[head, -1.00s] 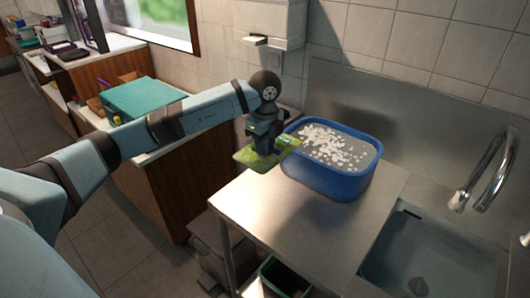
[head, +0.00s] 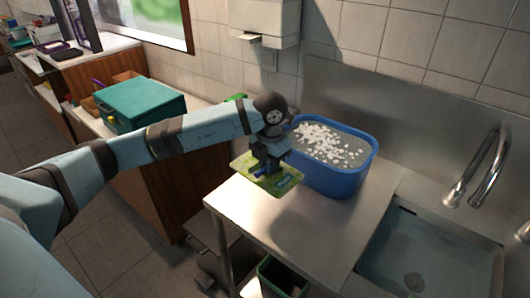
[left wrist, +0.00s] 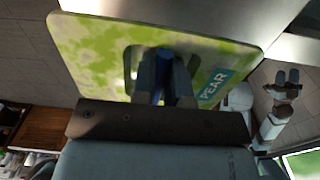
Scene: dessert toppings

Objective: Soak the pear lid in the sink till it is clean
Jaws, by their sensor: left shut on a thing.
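The pear lid (head: 285,183) is a flat, pale board with yellow-green blotches. In the left wrist view the lid (left wrist: 95,55) shows a teal label reading PEAR. My left gripper (head: 264,172) is shut on the handle at the lid's middle and holds it about level, near the left edge of the steel counter. The sink (head: 425,260) is at the lower right, with a curved metal faucet (head: 490,165) over it. Its basin holds what looks like clear water. My right gripper (left wrist: 287,79) shows small in the left wrist view, its fingers apart and empty.
A blue tub (head: 335,180) with white bits floating in liquid stands on the steel counter (head: 290,225), just behind the lid. A teal case (head: 140,103) sits on the left counter. A green-rimmed bin (head: 283,278) is below. Bare counter lies between lid and sink.

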